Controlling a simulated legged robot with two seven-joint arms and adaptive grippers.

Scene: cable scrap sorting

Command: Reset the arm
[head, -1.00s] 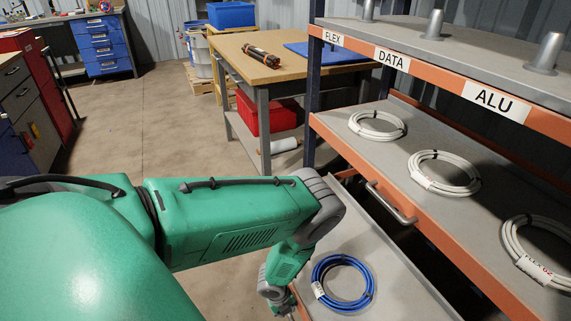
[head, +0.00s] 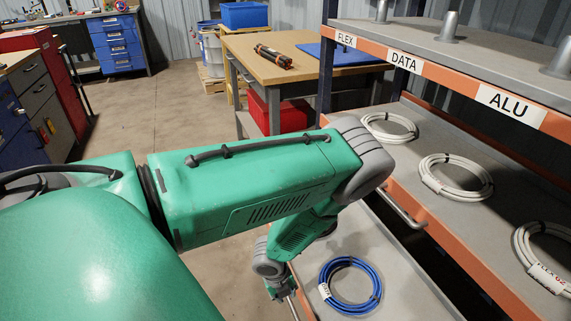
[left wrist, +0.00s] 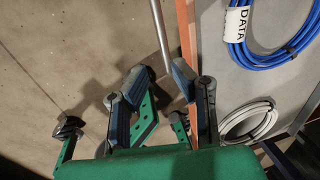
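My left arm reaches in from the left in the head view, its elbow raised in front of the rack. My left gripper (head: 281,293) hangs low beside the pulled-out lower tray (head: 353,238), partly cut off by its own wrist. In the left wrist view the fingers (left wrist: 157,83) are spread apart with nothing held. A metal handle bar (left wrist: 161,38) ends near the gap between them; I cannot tell whether they touch it. A blue cable coil (head: 350,285) lies on the tray; its DATA tag shows in the left wrist view (left wrist: 238,25). My right gripper is out of view.
The orange-edged rack has FLEX, DATA and ALU labels (head: 405,62). White coils (head: 455,176) lie on its middle shelf, close to my elbow. A workbench (head: 262,62) with a dark cable bundle stands behind, over a red bin (head: 290,114). The floor (head: 150,110) at left is clear.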

